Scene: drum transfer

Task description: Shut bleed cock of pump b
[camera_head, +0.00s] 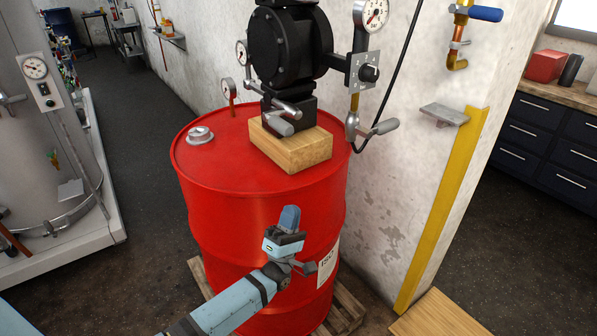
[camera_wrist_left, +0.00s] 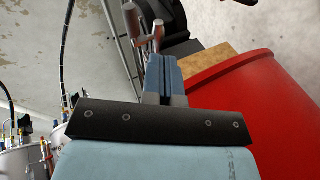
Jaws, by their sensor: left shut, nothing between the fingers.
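A black pump (camera_head: 288,45) stands on a wooden block (camera_head: 292,148) on top of a red drum (camera_head: 265,210). A cock with a grey lever (camera_head: 281,126) sits low on the pump's front. Another grey-handled cock (camera_head: 378,128) is at the pump's right, below a gauge. I cannot tell which one is the bleed cock or whether this is pump b. My left gripper (camera_head: 290,214) is shut and empty in front of the drum, below the block and apart from both cocks. In the left wrist view its closed fingers (camera_wrist_left: 160,72) point towards metal handles (camera_wrist_left: 133,22). My right gripper is not in view.
A black hose (camera_head: 402,55) hangs at the right cock. A wall shelf (camera_head: 445,114) and yellow corner guard (camera_head: 445,210) are to the right. The floor left of the drum is clear.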

